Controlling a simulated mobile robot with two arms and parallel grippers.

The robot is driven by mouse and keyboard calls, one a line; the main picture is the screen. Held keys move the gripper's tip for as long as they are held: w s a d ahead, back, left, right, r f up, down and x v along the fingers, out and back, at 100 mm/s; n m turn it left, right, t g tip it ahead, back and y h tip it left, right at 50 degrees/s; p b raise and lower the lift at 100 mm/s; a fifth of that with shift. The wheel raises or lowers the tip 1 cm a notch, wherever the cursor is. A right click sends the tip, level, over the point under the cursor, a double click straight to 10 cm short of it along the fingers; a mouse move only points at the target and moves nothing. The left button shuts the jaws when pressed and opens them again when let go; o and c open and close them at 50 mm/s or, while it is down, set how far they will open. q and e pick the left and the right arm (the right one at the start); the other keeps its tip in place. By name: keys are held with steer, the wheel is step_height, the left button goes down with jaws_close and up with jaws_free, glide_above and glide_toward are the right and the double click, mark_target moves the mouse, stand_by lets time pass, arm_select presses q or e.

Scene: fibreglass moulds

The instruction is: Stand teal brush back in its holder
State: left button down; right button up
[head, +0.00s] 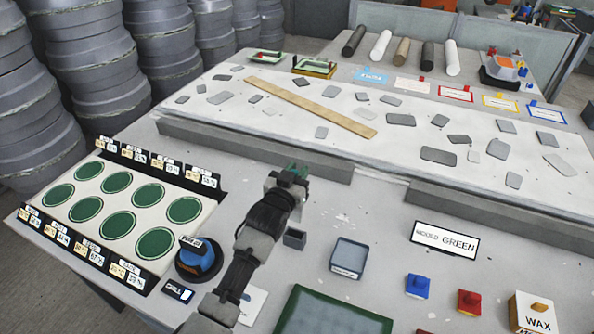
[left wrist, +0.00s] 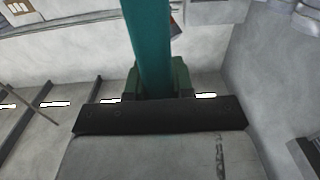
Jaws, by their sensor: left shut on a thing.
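My left gripper (head: 290,178) is above the bench, near the front edge of the long white slab. It is shut on the teal brush, of which only a little teal (head: 299,169) shows at the fingers in the head view. In the left wrist view the teal brush (left wrist: 150,45) is a broad straight bar running up from between the fingers (left wrist: 158,82). Its far end is out of that view. A small dark open box (head: 294,240), perhaps the holder, stands on the bench just below and beside the gripper. My right gripper is not in view.
A grey tray (head: 349,257) stands right of the small box. A board with green discs (head: 118,182) is at left, beside a blue-topped round pot (head: 198,259).

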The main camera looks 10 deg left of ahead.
arm_select(q)
step_height(320, 180, down, 10)
steer(key=b, duration=0.6)
steer(key=shift+b, duration=0.35)
steer(key=shift+f, duration=0.15)
steer(key=shift+f+b, duration=0.3)
stand_by(0.7)
steer(key=c, duration=0.9)
jaws_free()
steer(key=shift+s, duration=0.1)
steer(key=s, duration=0.3)
steer(key=s+a+b, duration=0.1)
steer(key=s, duration=0.3)
steer(key=s+a, duration=0.1)
steer(key=s, duration=0.2)
steer(key=shift+s, duration=0.25)
steer(key=shift+f, duration=0.1)
